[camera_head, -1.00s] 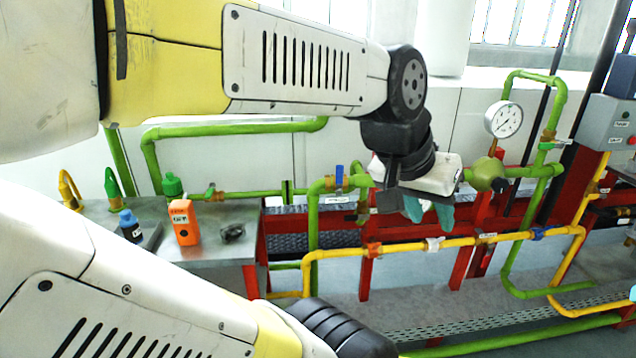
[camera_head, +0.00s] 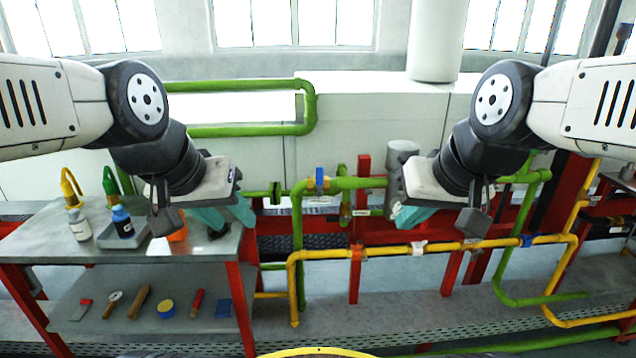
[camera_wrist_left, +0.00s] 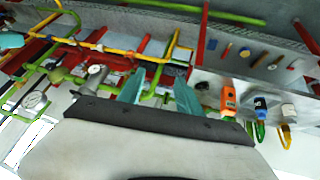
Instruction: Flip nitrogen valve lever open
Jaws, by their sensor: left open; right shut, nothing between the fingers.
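A small blue valve lever (camera_head: 320,178) stands upright on the green pipe (camera_head: 366,183), between my two grippers. Other levers sit on the yellow pipe: an orange one (camera_head: 358,252), a white one (camera_head: 419,248) and a blue one (camera_head: 528,240). Labels are too small to read, so I cannot tell which is nitrogen. My left gripper (camera_head: 232,216) is open and empty, in front of the table's right end, left of the upright blue lever. Its teal fingers show apart in the left wrist view (camera_wrist_left: 158,90). My right gripper (camera_head: 402,219) is shut and empty, right of that lever, partly covering the pipes.
A grey table (camera_head: 125,241) at left holds a white bottle (camera_head: 79,226), a blue bottle (camera_head: 122,222) and an orange box (camera_wrist_left: 228,99), partly hidden by my left gripper in the head view. Several tools lie on its lower shelf. Red posts (camera_head: 355,280) stand among the pipes.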

